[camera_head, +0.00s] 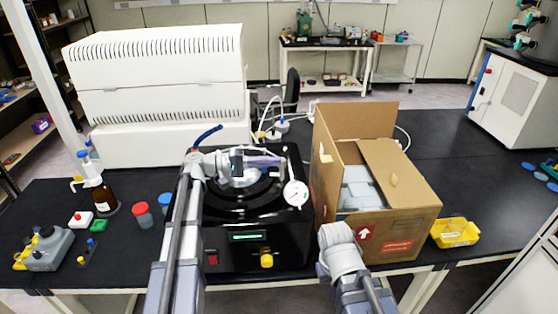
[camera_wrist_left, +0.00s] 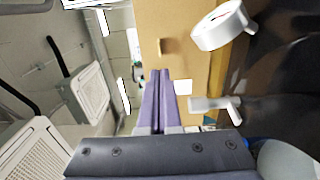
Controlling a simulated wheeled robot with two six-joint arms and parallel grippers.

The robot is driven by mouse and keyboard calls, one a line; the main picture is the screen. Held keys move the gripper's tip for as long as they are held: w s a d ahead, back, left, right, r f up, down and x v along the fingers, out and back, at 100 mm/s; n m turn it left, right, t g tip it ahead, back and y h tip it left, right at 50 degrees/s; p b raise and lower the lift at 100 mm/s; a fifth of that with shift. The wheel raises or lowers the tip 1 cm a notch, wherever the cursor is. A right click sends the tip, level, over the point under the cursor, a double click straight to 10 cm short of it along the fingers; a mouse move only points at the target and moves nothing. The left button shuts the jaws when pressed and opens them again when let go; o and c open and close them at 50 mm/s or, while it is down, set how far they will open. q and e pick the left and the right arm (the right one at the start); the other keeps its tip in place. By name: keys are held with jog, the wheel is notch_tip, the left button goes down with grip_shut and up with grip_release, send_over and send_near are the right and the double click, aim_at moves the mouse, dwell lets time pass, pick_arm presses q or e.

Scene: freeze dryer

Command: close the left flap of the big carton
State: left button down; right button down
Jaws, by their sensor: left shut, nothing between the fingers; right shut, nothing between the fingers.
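The big brown carton (camera_head: 400,230) stands on the black bench, right of centre. Its left flap (camera_head: 325,140) stands up along the left side of the opening. The back flap (camera_head: 365,118) is up too, and the right flap (camera_head: 400,172) lies over part of the opening. Pale contents (camera_head: 362,188) show inside. My left gripper (camera_head: 281,161) is shut and empty over the black machine, left of the carton and apart from it. In the left wrist view its purple fingers (camera_wrist_left: 160,74) point at brown cardboard (camera_wrist_left: 185,50). My right gripper is hidden; only its arm shows before the carton.
A white dial gauge (camera_head: 295,194) on the black machine (camera_head: 255,220) is close below my left gripper; it also shows in the left wrist view (camera_wrist_left: 222,25). A yellow tray (camera_head: 455,232) sits right of the carton. A large white unit (camera_head: 160,90) stands behind at left.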

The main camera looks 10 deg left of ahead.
pick_arm(q)
send_near(333, 151)
jog(key=d+f, duration=0.1)
jog(key=w+d+f, duration=0.1)
jog(key=d+f, duration=0.1)
jog(key=shift+d, duration=0.2)
jog(key=shift+r, duration=0.1)
jog(key=d+r+y+p, duration=0.1)
jog(key=d+p, duration=0.1)
jog(key=p, duration=0.2)
jog(key=w+d+r+g+y+p, duration=0.1)
jog(key=d+y+p, duration=0.1)
jog(key=p, duration=0.2)
jog(key=d+r+y+p, duration=0.1)
jog(key=d+y+p, duration=0.1)
jog(key=p, duration=0.2)
jog(key=shift+w+d+p, duration=0.1)
jog(key=shift+w+p, duration=0.2)
jog(key=shift+p, duration=0.05)
jog(key=w+d+f+g+y, duration=0.1)
jog(key=w+d+f+y, duration=0.2)
jog(key=d+f+y, duration=0.2)
jog(key=shift+d+f+g+b, duration=0.4)
jog(key=shift+d+f, duration=1.4)
jog(key=shift+d, duration=1.85)
jog(key=shift+w, duration=0.15)
